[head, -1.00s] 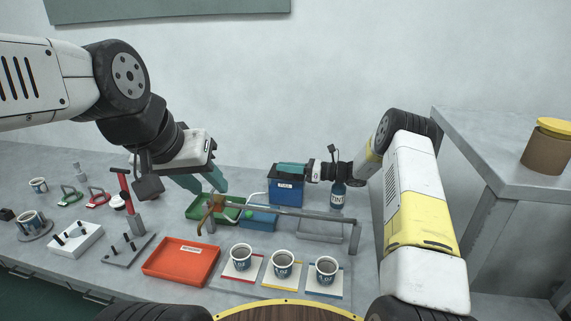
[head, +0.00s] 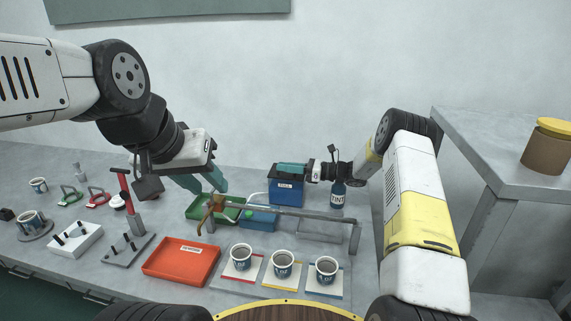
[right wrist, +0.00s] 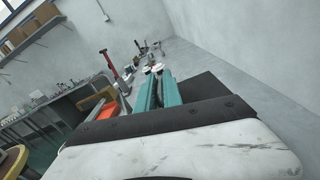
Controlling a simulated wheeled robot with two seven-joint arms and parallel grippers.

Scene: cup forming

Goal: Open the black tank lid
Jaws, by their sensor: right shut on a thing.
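The blue tank (head: 286,193) stands at the back of the bench with a pale label on its front. Its black lid (head: 272,174) is on top, partly hidden by my right gripper. My right gripper (head: 281,169) comes in from the right, level with the lid, its teal fingers shut at the lid; the exact contact is hidden. In the right wrist view the fingers (right wrist: 158,76) are close together, with a black flat surface beside them. My left gripper (head: 206,185) is open and empty above the green tray (head: 196,213).
An orange tray (head: 180,263) and several cups (head: 283,268) on coloured pads are nearer. A raised grey shelf (head: 480,150) is at right.

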